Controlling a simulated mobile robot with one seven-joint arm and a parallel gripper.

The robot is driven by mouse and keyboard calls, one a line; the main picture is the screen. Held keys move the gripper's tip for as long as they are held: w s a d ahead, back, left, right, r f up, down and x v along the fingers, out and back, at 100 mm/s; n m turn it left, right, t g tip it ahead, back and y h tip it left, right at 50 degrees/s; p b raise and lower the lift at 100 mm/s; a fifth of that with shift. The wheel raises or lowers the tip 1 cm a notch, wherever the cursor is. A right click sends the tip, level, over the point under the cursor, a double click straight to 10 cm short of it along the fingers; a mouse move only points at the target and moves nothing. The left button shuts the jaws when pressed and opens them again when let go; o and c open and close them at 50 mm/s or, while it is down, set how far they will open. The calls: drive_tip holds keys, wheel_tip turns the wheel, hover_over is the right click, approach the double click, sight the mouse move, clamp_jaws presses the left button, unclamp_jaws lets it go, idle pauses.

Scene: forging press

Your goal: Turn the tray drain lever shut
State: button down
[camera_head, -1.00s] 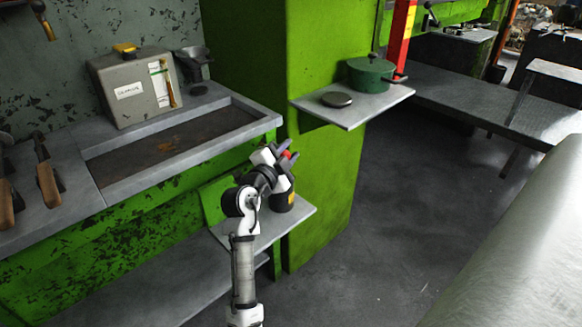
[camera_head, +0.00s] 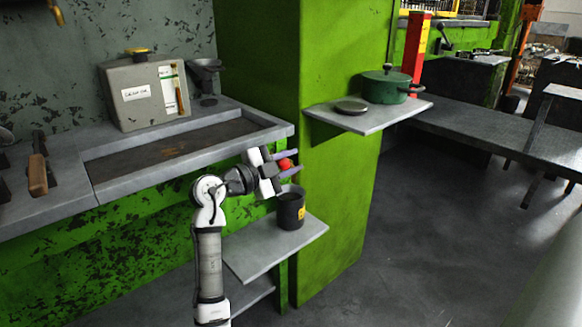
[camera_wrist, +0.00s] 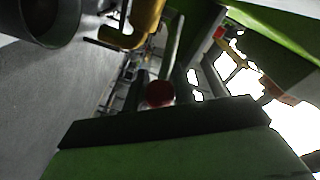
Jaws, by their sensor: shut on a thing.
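The red knob (camera_head: 285,163) of what I take to be the drain lever is between the fingers of my gripper (camera_head: 283,164). It is below the front right corner of the bench's sunken tray (camera_head: 110,172). My gripper points right and is shut on the knob. In the wrist view the round red knob (camera_wrist: 160,93) shows near the middle, just above a dark edge. The lever's shaft is hidden, and I cannot tell its angle.
A black mug with a yellow label (camera_head: 290,208) stands on a small grey shelf (camera_head: 262,252) just below my gripper. A higher shelf (camera_head: 370,122) on the green pillar holds a green pot (camera_head: 386,86) and a dark disc (camera_head: 351,106). Open floor lies right.

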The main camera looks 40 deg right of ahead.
idle(0.3)
drive_tip(key=c, duration=1.1)
unclamp_jaws()
drive_tip(key=shift+c, duration=0.2)
drive_tip(key=shift+a, duration=0.1)
drive_tip(key=a, duration=1.3)
drive_tip(key=shift+a, duration=0.3)
